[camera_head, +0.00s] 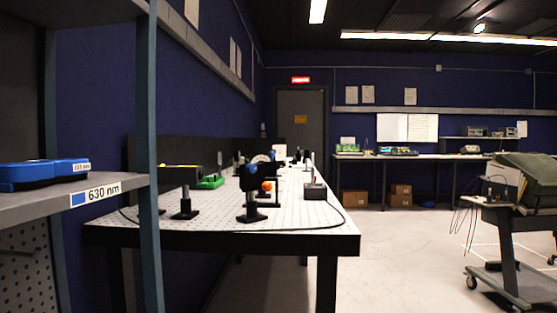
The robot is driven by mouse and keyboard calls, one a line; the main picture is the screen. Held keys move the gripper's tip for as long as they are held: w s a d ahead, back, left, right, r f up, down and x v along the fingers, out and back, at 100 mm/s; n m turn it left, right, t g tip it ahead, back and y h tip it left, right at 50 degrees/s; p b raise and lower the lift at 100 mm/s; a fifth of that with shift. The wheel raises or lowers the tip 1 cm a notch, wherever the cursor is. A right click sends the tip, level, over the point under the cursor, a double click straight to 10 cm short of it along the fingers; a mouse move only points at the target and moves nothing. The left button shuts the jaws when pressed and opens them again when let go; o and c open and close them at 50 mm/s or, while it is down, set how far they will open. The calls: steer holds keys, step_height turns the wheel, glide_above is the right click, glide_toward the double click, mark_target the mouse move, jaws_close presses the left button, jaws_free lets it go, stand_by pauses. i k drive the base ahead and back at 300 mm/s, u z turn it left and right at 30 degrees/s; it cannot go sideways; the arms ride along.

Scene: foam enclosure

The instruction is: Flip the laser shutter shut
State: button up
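A perforated optical table (300,222) with a black front edge stands left of centre. Several small devices stand on it, and I cannot tell which one is the laser shutter or whether it is open or shut. A black post mount (252,192) stands near the front, with an orange round part (267,186) beside it. A black box (314,191) sits to its right. A black device with a yellow top line (180,172) stands on posts at the left, partly behind the shelf upright. My gripper is not in view.
A metal shelf (30,212) labelled 630 nm holds a blue case (40,173) at the near left. A wheeled cart (510,240) with a covered load stands at the right. The floor (400,255) between table and cart is clear. A workbench (440,157) lines the back wall.

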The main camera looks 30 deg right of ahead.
mark_target(270, 166)
steer(key=u, duration=0.5)
steer(key=k, duration=0.2)
steer(key=z, duration=1.2)
steer(key=i, duration=1.05)
steer(key=u, duration=0.05)
